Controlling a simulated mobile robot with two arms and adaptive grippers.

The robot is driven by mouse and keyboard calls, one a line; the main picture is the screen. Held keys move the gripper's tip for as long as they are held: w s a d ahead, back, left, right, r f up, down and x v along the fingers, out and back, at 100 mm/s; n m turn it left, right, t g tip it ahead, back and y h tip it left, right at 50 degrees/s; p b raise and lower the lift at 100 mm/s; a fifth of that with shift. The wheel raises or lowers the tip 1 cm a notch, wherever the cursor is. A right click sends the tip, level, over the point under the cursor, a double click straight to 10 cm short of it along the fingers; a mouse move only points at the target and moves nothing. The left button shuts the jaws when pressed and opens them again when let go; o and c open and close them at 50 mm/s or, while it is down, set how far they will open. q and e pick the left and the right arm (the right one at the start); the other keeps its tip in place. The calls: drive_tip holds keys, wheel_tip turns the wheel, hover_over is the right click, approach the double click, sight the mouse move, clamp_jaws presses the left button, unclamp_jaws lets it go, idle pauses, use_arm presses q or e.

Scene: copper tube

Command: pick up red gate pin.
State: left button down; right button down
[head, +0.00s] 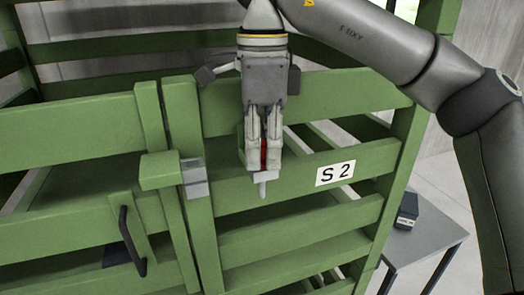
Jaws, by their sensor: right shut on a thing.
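In the head view, my right gripper (264,160) points down in front of the green slatted crate. It is shut on the red gate pin (264,152). A little of the pin's red part shows between the fingers, and a pale grey tip (262,190) sticks out below them. The fingers hide the rest of the pin. The pin is upright, to the right of the grey metal latch bracket (195,178) on the gate post. I cannot tell whether it touches the crate slat behind it. My left gripper is not in view.
The green crate (300,221) fills most of the view, with a white S 2 label (335,174) on a slat. A black handle (131,241) is on the gate at lower left. A grey table (432,238) with a small dark box (407,210) stands at right.

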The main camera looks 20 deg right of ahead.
drive_tip(key=shift+s+r+b, duration=0.15)
drive_tip(key=shift+r+b, duration=0.1)
drive_tip(key=shift+b, duration=0.2)
wheel_tip(320, 180, up, 11)
drive_tip(key=p, duration=0.3)
drive_tip(key=s+b, duration=0.4)
drive_tip(key=s, duration=1.5)
drive_tip(key=shift+s+d, duration=0.35)
drive_tip(key=shift+f, duration=0.1)
